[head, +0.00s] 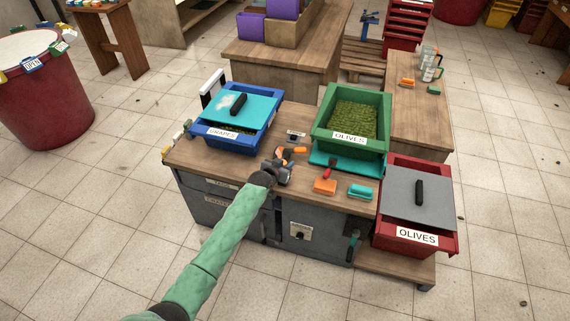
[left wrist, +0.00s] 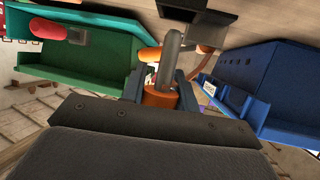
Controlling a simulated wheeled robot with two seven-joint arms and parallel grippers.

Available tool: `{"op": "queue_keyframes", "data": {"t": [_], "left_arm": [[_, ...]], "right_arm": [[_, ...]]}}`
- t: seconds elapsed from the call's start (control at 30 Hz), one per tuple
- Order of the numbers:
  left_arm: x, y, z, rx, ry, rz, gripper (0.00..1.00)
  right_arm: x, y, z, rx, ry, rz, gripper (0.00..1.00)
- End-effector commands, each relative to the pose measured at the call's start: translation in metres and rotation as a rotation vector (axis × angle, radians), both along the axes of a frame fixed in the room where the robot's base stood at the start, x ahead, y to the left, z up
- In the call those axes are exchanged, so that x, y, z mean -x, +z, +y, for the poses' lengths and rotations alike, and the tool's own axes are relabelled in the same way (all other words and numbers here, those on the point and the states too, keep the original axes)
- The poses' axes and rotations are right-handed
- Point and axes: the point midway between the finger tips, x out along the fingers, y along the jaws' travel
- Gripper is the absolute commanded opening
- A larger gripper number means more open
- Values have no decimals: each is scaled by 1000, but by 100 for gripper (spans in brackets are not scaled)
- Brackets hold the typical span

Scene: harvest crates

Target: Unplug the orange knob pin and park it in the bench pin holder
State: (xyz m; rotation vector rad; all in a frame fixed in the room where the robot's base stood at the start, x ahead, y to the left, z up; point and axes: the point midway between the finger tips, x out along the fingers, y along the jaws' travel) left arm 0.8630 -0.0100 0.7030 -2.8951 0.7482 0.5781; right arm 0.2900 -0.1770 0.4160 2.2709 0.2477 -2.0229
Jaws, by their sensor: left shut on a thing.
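My left gripper (head: 284,167) is low over the middle of the wooden bench (head: 225,163), between the blue and green crates. The orange knob (head: 283,155) shows only in part in the head view. A second orange end (left wrist: 150,54) lies close by the metal piece. A small dark block with a pale label (head: 296,135) stands behind the gripper. I cannot tell whether it is the pin holder. My right gripper is out of view.
A blue grapes crate (head: 232,143) with a teal lid stands left. A red-handled tool (head: 329,168), an orange block (head: 325,187) and a teal block (head: 360,191) lie near the front edge.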

Motion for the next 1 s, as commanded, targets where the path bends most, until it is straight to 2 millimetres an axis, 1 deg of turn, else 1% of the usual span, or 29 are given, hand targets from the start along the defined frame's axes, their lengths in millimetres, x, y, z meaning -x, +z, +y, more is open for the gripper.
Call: {"op": "queue_keyframes", "data": {"t": [0.5, 1.0], "left_arm": [[0, 0, 0, -1, 0, 0, 7], [0, 0, 0, 0, 0, 0, 7]], "right_arm": [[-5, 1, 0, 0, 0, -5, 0], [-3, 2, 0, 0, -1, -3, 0]]}}
